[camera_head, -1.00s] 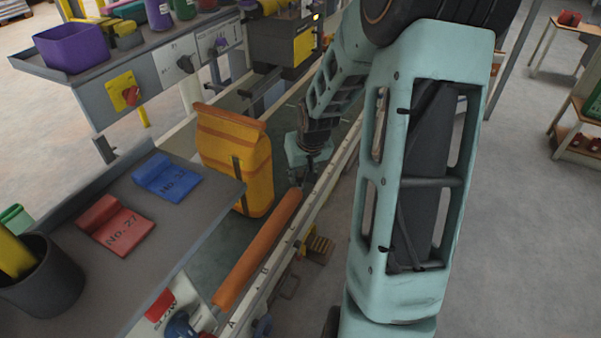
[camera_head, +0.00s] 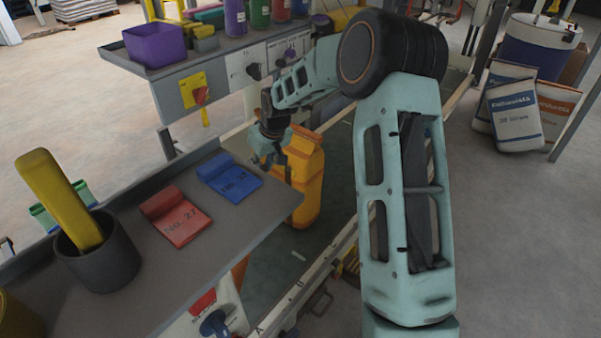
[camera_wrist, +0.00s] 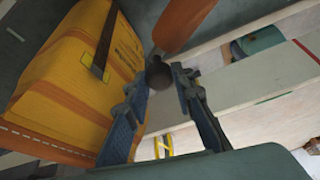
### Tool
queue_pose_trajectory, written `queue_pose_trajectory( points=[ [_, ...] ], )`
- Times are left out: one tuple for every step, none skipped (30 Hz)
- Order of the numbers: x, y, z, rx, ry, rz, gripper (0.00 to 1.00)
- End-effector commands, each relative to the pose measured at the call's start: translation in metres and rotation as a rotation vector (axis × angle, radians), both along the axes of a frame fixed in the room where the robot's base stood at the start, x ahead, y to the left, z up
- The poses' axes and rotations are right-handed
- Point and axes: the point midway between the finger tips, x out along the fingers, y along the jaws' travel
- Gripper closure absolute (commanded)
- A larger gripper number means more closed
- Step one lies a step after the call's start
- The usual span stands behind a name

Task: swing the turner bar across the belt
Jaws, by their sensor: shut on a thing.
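The turner bar (camera_wrist: 190,18) is an orange bar with a dark round knob (camera_wrist: 158,75) at its end. In the wrist view the fingers of my gripper (camera_wrist: 158,82) are shut on the knob, one on each side. In the head view my gripper (camera_head: 275,158) is beside the yellow-orange sack (camera_head: 308,185), in front of the shelf's far end. Only a short orange piece of the bar (camera_head: 240,271) shows there, below the shelf edge; the shelf hides most of it. The dark green belt (camera_head: 272,272) runs beneath. The sack stands upright on it, close to my gripper.
A grey shelf (camera_head: 150,290) holds a red pouch (camera_head: 178,217), a blue pouch (camera_head: 229,179) and a dark cup (camera_head: 97,255) with a yellow tool. A control panel (camera_head: 205,92) stands behind. Bags (camera_head: 515,115) lean at the right. The floor right of my arm is clear.

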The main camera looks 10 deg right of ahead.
Motion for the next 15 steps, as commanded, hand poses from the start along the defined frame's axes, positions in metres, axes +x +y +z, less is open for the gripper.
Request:
queue_pose_trajectory(
  points=[
    [0.006, 0.019, 0.000, 0.002, 0.000, 0.038, 1.00],
    [0.009, 0.027, -0.001, 0.002, 0.001, 0.056, 1.00],
    [0.013, 0.039, 0.000, 0.002, 0.000, 0.082, 1.00],
    [0.015, 0.047, 0.000, 0.002, 0.001, 0.099, 1.00],
    [0.017, 0.055, 0.000, 0.002, 0.001, 0.116, 1.00],
    [0.019, 0.064, 0.000, 0.002, 0.000, 0.136, 1.00],
    [0.021, 0.071, 0.000, 0.002, 0.000, 0.150, 1.00],
    [0.022, 0.077, 0.000, 0.002, 0.001, 0.163, 1.00],
    [0.023, 0.083, 0.000, 0.002, 0.002, 0.177, 1.00],
    [0.024, 0.088, 0.000, 0.001, 0.001, 0.187, 1.00],
    [0.025, 0.093, 0.000, 0.001, 0.000, 0.196, 1.00],
    [0.026, 0.098, 0.000, 0.002, 0.001, 0.207, 1.00],
    [0.026, 0.100, 0.000, 0.000, 0.001, 0.215, 1.00],
    [0.026, 0.103, -0.001, 0.000, 0.001, 0.220, 1.00],
    [0.027, 0.106, 0.000, 0.001, 0.001, 0.227, 1.00]
  ],
)
